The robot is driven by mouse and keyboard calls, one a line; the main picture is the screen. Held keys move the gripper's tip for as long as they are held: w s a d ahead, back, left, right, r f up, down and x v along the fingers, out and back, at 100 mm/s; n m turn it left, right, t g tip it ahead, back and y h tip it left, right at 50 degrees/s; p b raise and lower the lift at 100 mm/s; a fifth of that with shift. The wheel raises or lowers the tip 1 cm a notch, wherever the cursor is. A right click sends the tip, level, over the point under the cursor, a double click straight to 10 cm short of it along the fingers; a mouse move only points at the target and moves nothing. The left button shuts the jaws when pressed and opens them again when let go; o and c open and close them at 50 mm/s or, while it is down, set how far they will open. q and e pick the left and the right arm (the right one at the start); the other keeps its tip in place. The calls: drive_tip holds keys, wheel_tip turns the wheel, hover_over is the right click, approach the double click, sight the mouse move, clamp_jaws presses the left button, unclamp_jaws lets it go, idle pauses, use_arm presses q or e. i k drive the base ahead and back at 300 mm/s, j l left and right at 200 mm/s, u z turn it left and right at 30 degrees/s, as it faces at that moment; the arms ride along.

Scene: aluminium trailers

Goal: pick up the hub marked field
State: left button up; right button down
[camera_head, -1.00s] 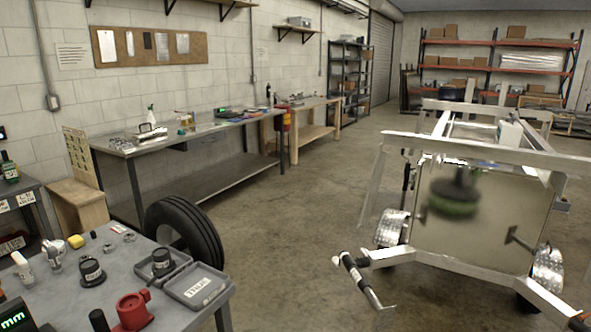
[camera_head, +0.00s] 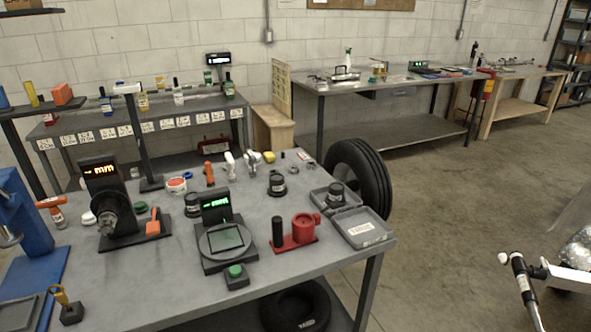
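Several dark hub-like round parts with pale labels are on the grey workbench (camera_head: 150,290). One black hub (camera_head: 277,184) stands near the bench's back right. Another hub (camera_head: 193,204) stands left of it, behind the small scale. A third hub (camera_head: 336,193) sits in an open grey case (camera_head: 362,229) at the bench's right corner. The labels on the hubs are too small to read, so I cannot tell which is marked field. Neither of my grippers is in view.
The bench also holds a scale with green display (camera_head: 222,240), a red fixture (camera_head: 298,232), a gauge with orange display (camera_head: 108,200) and a blue press (camera_head: 25,235). A tyre (camera_head: 362,175) stands behind the bench; another (camera_head: 296,308) lies below.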

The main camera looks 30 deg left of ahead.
sight(276, 190)
drive_tip(key=u, duration=1.1)
drive_tip(key=i+l, duration=0.15)
drive_tip(key=l, duration=0.15)
drive_tip(key=i+l, duration=0.2)
drive_tip(key=l+u, duration=0.05)
